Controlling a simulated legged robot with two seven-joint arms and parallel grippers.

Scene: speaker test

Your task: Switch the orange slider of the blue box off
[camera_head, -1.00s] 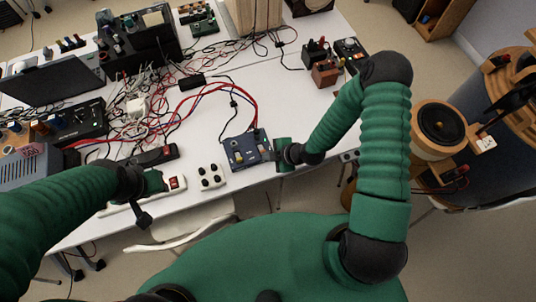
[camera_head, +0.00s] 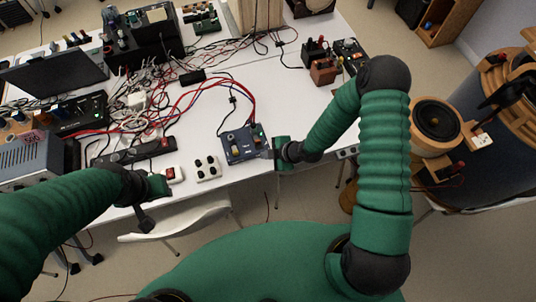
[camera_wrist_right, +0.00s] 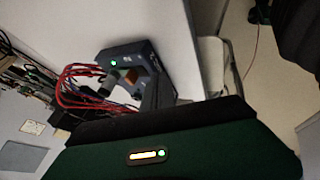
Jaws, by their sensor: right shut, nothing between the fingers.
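The blue box (camera_head: 240,149) lies near the front edge of the white table, with knobs and red and blue cables at its back. In the right wrist view the blue box (camera_wrist_right: 150,57) shows a lit green lamp and the small orange slider (camera_wrist_right: 130,77). I cannot tell the slider's position clearly. My right gripper (camera_head: 267,154) is shut and empty at the box's right side, its fingertips close to or touching it. The fingers (camera_wrist_right: 157,91) hide part of the box in the wrist view. My left gripper (camera_head: 158,187) is over the table's front edge; its fingers are unclear.
A white socket block (camera_head: 208,168) sits left of the box. A white strip with a red switch (camera_head: 172,173) is by my left gripper. Tangled cables (camera_head: 150,105) and a laptop (camera_head: 60,75) fill the left. Bare table lies behind the box. A white chair (camera_head: 180,221) stands in front.

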